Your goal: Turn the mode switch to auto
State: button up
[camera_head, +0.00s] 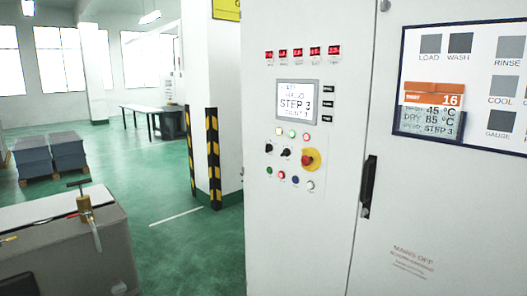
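A white control cabinet (300,225) stands in the middle and right of the head view. Two small black rotary switches sit side by side on its panel, a left switch (269,148) and a right switch (286,152). Their labels are too small to read, so I cannot tell which is the mode switch or where it points. A large red knob on a yellow base (311,159) is just right of them. A display (297,102) above reads "STEP 3". My gripper is not in view.
Small coloured buttons (282,175) line the panel below the switches. A black door handle (368,185) stands out at the right. A grey unit with a brass valve (84,205) is at the lower left. Green floor (175,245) is clear between it and the cabinet.

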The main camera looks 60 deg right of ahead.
aim_at(268, 147)
jog(key=i, duration=0.9)
jog(key=u, duration=0.05)
